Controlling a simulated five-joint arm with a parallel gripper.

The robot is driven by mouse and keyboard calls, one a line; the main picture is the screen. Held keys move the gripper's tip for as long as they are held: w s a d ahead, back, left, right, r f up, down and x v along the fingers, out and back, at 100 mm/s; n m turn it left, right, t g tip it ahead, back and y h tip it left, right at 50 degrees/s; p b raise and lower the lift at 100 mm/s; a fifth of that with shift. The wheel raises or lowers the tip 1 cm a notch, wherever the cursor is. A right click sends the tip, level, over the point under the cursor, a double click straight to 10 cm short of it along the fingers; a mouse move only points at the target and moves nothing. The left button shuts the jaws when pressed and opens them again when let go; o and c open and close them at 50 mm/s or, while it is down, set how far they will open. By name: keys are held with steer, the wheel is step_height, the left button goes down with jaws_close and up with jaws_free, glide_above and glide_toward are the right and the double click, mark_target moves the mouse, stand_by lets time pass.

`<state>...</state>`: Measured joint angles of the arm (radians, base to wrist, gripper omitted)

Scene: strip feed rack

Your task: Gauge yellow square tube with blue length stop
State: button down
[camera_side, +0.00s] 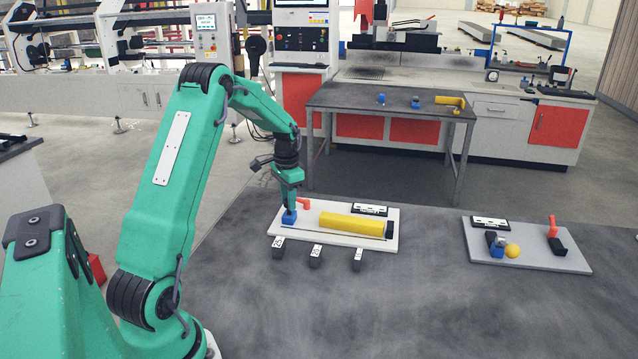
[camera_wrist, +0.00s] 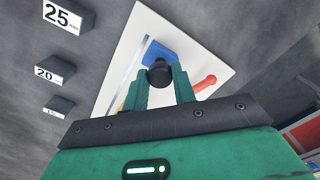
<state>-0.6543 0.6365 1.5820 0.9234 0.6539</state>
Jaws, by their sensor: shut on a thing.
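The yellow square tube (camera_side: 352,224) lies lengthwise on a white board (camera_side: 392,238). The blue length stop (camera_side: 289,218) stands at the board's left end, with a gap between it and the tube's left end. My gripper (camera_side: 288,204) comes down from above and is shut on the stop's black knob. In the wrist view, the blue length stop (camera_wrist: 160,50) shows behind the black knob, between the fingers of my gripper (camera_wrist: 160,80). Only a sliver of yellow shows there, beside the left finger.
A red lever (camera_side: 304,204) stands close to my gripper. Dark blocks labelled 25 (camera_side: 278,250), 20 (camera_side: 316,257) and a smaller number (camera_side: 358,261) sit before the board. A grey plate (camera_side: 560,262) with a yellow ball (camera_side: 512,250) lies right. Table between is clear.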

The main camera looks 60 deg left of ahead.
steer(key=w+d, duration=0.5)
steer(key=w, duration=0.1)
steer(key=shift+d+r, duration=0.1)
steer(key=shift+d, duration=0.3)
steer(key=c, duration=1.3)
jaws_free()
steer(key=shift+o, duration=0.9)
steer(key=shift+s, duration=0.1)
step_height(320, 180, up, 8)
